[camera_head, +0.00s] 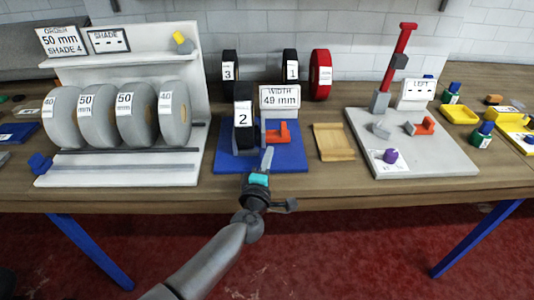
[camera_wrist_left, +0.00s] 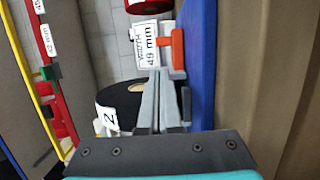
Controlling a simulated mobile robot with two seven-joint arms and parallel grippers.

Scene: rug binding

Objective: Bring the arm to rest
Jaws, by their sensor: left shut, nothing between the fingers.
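My left gripper (camera_head: 267,160) reaches in from the bottom of the head view, over the front edge of the blue board. Its fingers are together with nothing between them; they also show shut in the left wrist view (camera_wrist_left: 158,95). A black roll marked 2 (camera_head: 243,125) stands on the blue board (camera_head: 292,159), just behind and left of the fingertips. The roll also shows in the left wrist view (camera_wrist_left: 122,100). An orange clamp piece (camera_head: 278,135) and a sign reading "WIDTH 49 mm" (camera_head: 280,97) are behind the fingertips. My right gripper is not in view.
A white rack (camera_head: 120,170) with several grey rolls stands left. A wooden tray (camera_head: 333,142) and a grey board (camera_head: 445,160) with a red lever (camera_head: 400,55) are right. Black and red rolls (camera_head: 320,75) stand behind. Open floor (camera_head: 340,250) lies before the table.

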